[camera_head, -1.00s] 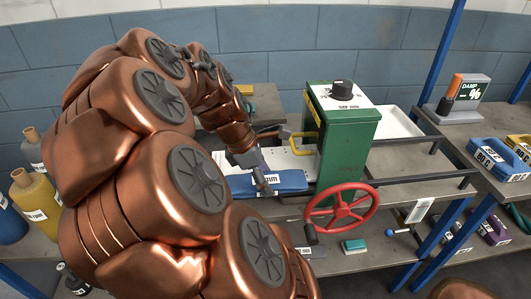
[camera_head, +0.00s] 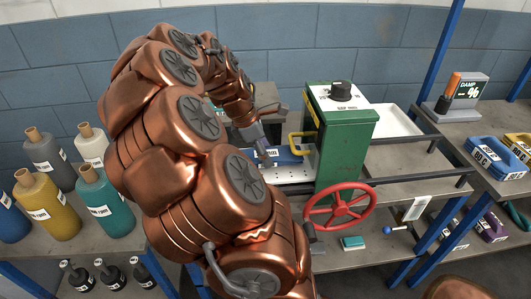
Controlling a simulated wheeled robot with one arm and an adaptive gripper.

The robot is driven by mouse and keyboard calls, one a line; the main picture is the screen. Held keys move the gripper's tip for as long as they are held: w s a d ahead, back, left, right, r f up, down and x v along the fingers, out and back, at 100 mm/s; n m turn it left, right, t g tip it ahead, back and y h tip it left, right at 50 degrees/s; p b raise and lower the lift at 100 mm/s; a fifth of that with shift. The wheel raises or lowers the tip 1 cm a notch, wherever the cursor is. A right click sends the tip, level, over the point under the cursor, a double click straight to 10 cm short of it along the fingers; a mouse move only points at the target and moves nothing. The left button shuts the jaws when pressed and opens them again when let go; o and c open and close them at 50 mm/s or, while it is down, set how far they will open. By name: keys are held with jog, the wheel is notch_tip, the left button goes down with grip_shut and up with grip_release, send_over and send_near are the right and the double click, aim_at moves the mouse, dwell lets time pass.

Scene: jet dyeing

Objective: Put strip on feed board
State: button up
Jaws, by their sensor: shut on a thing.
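My gripper (camera_head: 264,155) is shut on the blue strip (camera_head: 290,154), which has a white label and is partly hidden behind my arm and gripper. The strip is at the white feed board (camera_head: 292,174), in front of the green machine (camera_head: 344,145). The strip looks to be over or on the rear part of the board. I cannot tell whether it touches the board.
A red handwheel (camera_head: 340,206) and a yellow handle (camera_head: 301,143) stick out from the machine. A white tray (camera_head: 395,121) is behind it. Bottles (camera_head: 52,207) stand at left. Blue and yellow labelled blocks (camera_head: 497,158) lie at right.

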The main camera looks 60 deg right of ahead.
jog(key=shift+w+d, duration=0.15)
jog(key=shift+d, duration=0.2)
jog(key=shift+f, duration=0.8)
jog(key=shift+f, duration=0.15)
jog(key=o, duration=1.4)
jog(key=b+v, duration=0.1)
jog(key=v, duration=1)
jog(key=shift+w+r, duration=0.1)
jog(key=shift+r, duration=0.25)
jog(key=shift+a+r, duration=0.15)
jog(key=shift+r, duration=0.15)
